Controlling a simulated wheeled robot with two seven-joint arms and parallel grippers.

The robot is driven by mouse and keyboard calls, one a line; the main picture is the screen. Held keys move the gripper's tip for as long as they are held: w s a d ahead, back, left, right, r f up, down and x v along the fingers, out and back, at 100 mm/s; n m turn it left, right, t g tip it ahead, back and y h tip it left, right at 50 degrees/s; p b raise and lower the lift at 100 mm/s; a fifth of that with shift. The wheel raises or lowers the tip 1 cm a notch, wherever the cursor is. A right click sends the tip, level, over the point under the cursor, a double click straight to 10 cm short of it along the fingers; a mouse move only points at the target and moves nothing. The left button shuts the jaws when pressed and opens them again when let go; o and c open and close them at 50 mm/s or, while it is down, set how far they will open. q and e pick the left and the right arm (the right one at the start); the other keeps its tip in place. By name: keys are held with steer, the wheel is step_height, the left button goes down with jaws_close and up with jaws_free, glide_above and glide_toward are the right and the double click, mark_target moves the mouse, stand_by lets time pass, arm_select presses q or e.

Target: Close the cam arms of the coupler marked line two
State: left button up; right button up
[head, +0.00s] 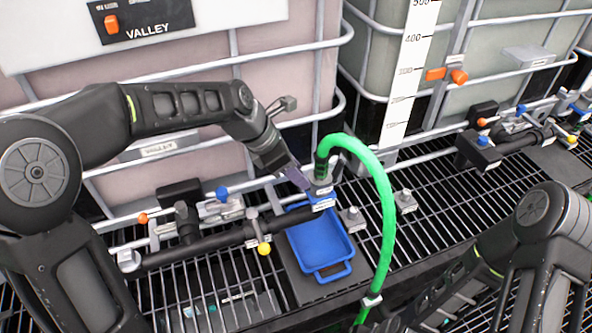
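A coupler (321,187) stands at the end of the green hose (385,215), on the end of the dark pipe (225,238) above a blue tray. A small white label (323,205) sits on it, too small to read. My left gripper (300,181) reaches down from the upper left to the coupler's left side. Its fingertips are at or very near the coupler; contact cannot be told. The finger gap is hidden, so open or shut does not show. The cam arms are too small and partly covered to tell their position. My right gripper is out of view; only its arm shows at lower right.
The blue tray (318,243) lies under the pipe end. Grey fittings (353,219) and (404,201) stand on the grating to its right. Caged totes (180,70) stand behind. The hose arcs close to the coupler's right.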

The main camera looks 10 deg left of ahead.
arm_select(q)
steer(key=shift+r, duration=0.1)
steer(key=b+v, duration=0.1)
steer(key=v, duration=0.6)
steer(key=shift+r, duration=0.25)
steer(key=shift+s+a, duration=0.1)
steer(key=shift+a, duration=0.05)
